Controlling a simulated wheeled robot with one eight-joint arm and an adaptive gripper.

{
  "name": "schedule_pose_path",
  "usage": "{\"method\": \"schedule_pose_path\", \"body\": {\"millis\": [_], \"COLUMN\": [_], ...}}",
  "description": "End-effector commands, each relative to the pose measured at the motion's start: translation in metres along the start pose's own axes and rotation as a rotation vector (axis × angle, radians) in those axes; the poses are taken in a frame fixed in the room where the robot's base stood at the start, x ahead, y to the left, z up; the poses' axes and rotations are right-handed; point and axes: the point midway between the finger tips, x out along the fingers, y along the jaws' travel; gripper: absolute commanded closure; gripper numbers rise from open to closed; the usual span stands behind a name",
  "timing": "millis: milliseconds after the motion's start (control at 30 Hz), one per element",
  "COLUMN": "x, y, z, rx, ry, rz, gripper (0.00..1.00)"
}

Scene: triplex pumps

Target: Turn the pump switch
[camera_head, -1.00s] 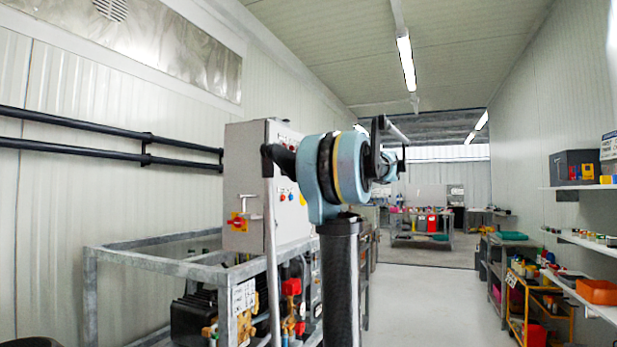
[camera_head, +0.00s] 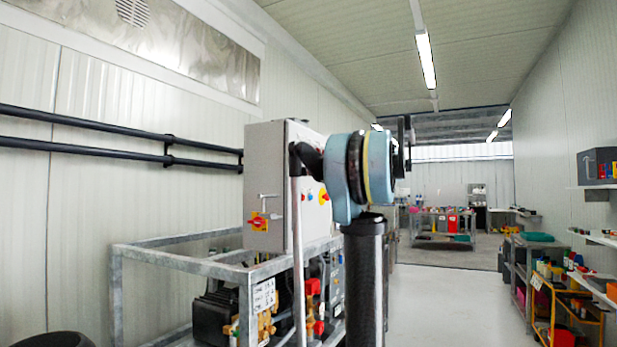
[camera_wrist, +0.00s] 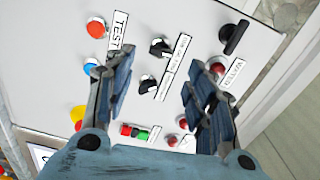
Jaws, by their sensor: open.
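A grey control cabinet (camera_head: 268,180) stands on a metal frame, with a red and yellow rotary switch (camera_head: 259,222) on its side facing me. In the wrist view a white panel (camera_wrist: 50,55) fills most of the picture. Two small black rotary switches (camera_wrist: 160,47) sit near its middle, and a larger black handle (camera_wrist: 235,37) is at the upper right. The labels are too blurred to tell which is the pump switch. My gripper (camera_wrist: 161,68) is open and empty over the panel, its fingers apart on either side of the small black switches. Contact is not visible.
The metal frame (camera_head: 180,256) holds pump parts below the cabinet. Shelves and a yellow cart (camera_head: 563,305) line the right; the middle floor is clear.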

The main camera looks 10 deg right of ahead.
Motion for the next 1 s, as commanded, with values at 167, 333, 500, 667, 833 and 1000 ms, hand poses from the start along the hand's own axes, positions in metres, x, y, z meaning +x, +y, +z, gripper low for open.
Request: {"method": "schedule_pose_path", "body": {"millis": [167, 333, 500, 667, 833, 1000], "x": [0.03, 0.053, 0.069, 0.075, 0.076, 0.076], "y": [0.0, 0.0, 0.0, 0.0, 0.0, 0.0], "z": [0.001, 0.001, 0.0, 0.0, 0.0, 0.0], "rx": [0.0, 0.0, 0.0, 0.0, 0.0, 0.0], "ry": [-0.004, -0.002, -0.001, -0.001, 0.0, 0.0], "rz": [0.0, 0.0, 0.0, 0.0, 0.0, 0.0], "gripper": [0.5, 0.5, 0.5, 0.5, 0.5, 0.66]}}
